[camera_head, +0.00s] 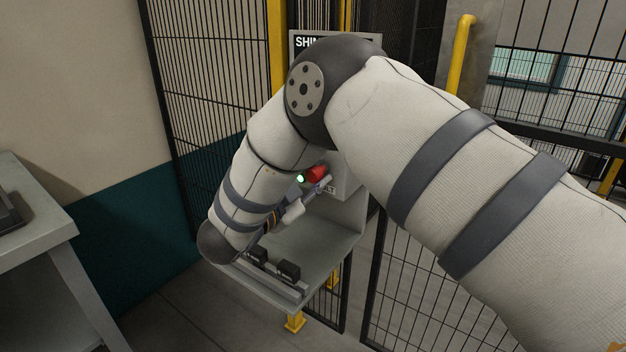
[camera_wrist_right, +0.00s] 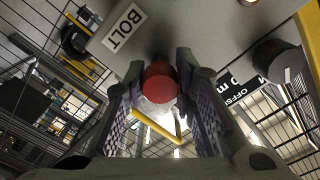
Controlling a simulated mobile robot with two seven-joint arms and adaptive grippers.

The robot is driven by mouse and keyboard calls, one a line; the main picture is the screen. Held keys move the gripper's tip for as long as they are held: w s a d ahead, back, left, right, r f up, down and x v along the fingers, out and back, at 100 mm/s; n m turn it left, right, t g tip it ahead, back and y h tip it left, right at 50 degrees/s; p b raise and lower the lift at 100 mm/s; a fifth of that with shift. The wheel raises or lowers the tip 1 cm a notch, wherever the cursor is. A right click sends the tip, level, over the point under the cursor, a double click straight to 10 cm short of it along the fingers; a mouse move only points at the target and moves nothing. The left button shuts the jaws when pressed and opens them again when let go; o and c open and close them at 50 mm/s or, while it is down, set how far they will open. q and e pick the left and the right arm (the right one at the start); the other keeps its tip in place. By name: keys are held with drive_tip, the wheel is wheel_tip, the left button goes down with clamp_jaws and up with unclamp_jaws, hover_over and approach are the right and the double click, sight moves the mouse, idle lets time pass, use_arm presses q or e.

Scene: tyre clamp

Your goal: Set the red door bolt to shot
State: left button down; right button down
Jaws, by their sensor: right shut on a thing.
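The red door bolt (camera_head: 316,173) shows as a red knob on the front of a grey box, partly hidden by my right arm in the head view. In the right wrist view the red knob (camera_wrist_right: 159,82) sits between the fingers, below a plate with a BOLT label (camera_wrist_right: 123,27). My right gripper (camera_head: 322,185) is at the knob, its fingers shut on it. The bolt's shaft and its set position cannot be made out. My left gripper is in neither view.
A grey shelf (camera_head: 325,240) below the box carries several black blocks (camera_head: 288,271). Black mesh fence (camera_head: 200,80) with yellow posts stands around. A yellow handle (camera_head: 460,50) is at upper right. A grey table (camera_head: 30,230) stands at left. Floor between is clear.

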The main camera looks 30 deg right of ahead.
drive_tip(key=shift+d, duration=0.1)
drive_tip(key=c, duration=1.4)
unclamp_jaws()
drive_tip(key=shift+c, duration=0.2)
drive_tip(key=shift+o, duration=0.7)
drive_tip(key=shift+w+d, duration=0.15)
drive_tip(key=v, duration=1.2)
